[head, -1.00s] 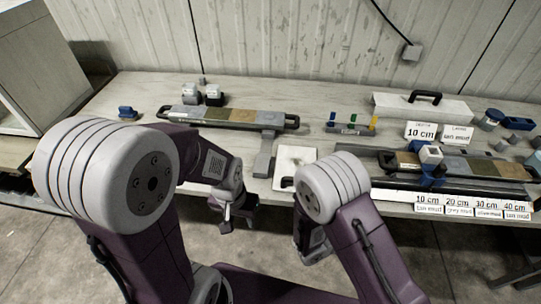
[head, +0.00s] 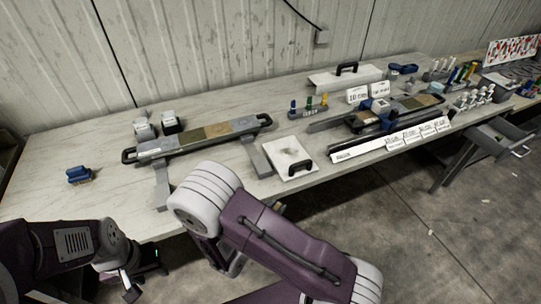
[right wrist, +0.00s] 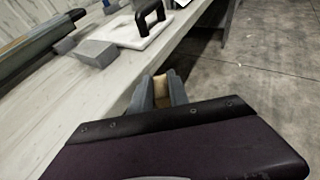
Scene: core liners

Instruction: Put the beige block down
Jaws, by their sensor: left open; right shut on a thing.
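The beige block (right wrist: 161,92) shows in the right wrist view, between the fingers of my right gripper (right wrist: 158,96). That gripper is shut on it, beyond the table's front edge, with the floor behind. In the head view my right gripper (head: 229,262) is low in front of the table and mostly behind my arm; the block cannot be made out there. My left gripper (head: 142,278) is at the lower left of the head view, in front of the table, open and apart from everything on it.
A long tray (head: 150,151) of coloured core sections lies at the table's left. A white board (head: 283,155) with a black handle lies beside it. A second tray (head: 340,121) with label cards stands further right. A blue brush (head: 79,175) lies at left. The front left tabletop is mostly clear.

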